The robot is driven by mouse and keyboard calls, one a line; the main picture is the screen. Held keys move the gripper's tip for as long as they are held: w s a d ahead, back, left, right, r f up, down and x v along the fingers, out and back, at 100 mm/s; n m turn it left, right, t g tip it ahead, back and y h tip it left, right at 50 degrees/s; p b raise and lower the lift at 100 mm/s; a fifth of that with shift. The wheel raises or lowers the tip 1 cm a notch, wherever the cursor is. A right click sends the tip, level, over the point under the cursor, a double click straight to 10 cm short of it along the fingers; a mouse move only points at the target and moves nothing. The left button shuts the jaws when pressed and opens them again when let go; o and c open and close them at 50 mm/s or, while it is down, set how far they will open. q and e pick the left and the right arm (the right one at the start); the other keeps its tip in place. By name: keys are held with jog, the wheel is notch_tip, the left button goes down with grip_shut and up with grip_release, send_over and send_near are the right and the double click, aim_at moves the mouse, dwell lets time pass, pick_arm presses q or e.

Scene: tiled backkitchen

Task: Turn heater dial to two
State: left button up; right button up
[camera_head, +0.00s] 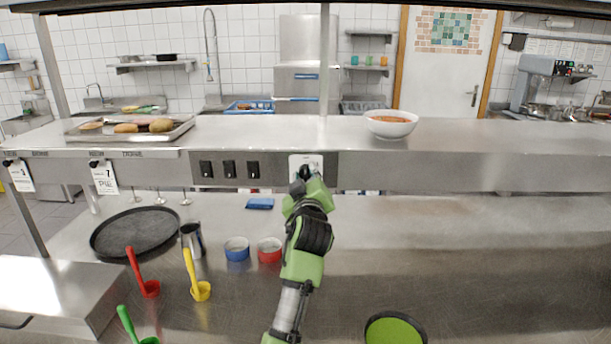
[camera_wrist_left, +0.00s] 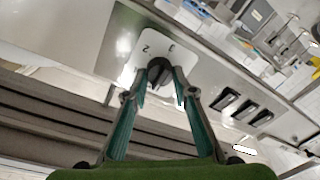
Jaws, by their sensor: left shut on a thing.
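The heater dial is a dark knob on a white plate (camera_head: 297,159) on the front face of the steel shelf, right of the switches. In the left wrist view the dial (camera_wrist_left: 159,67) sits between the fingertips, on the white plate (camera_wrist_left: 126,48) where a 2 and a 3 are readable. My left gripper (camera_head: 306,176) reaches up to the panel in the head view, and its wrist view (camera_wrist_left: 160,80) shows it shut on the dial. The gripper hides most of the dial in the head view, and I cannot tell which number the dial points to. My right gripper is not in view.
Several black switches (camera_head: 229,169) are left of the plate. A white bowl (camera_head: 391,124) and a metal tray (camera_head: 130,129) with bread stand on the shelf above. Below are a blue bowl (camera_head: 237,249), a red bowl (camera_head: 269,250) and ladles.

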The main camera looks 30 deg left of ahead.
pick_arm(q)
jog(key=shift+c, duration=1.2)
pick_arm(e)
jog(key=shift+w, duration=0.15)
